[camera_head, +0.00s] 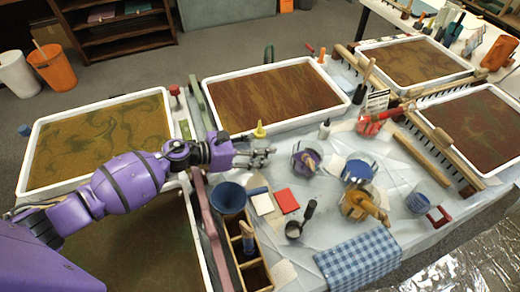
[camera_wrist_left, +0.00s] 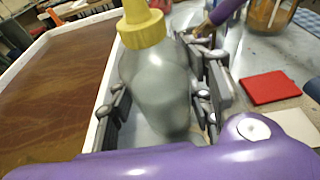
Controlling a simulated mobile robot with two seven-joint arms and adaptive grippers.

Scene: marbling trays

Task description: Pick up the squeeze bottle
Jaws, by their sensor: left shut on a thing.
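The squeeze bottle (camera_wrist_left: 160,92) has a pale grey, see-through body and a yellow cap. It stands about upright between the fingers of my left gripper (camera_wrist_left: 165,100) in the left wrist view. The fingers are shut on its body from both sides. In the head view only its yellow cap (camera_head: 260,130) shows clearly above my left gripper (camera_head: 262,154); the fingers hide most of the body. I cannot tell whether its base touches the table. My right gripper is not in view.
Marbling trays (camera_head: 343,95) surround the bottle's area. A blue funnel (camera_head: 228,197), a wooden divided box (camera_head: 262,277), a red card (camera_head: 287,201) and several pots stand close by. A small white bottle (camera_head: 324,130) is to the right. A blue checked cloth (camera_head: 357,260) lies in front.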

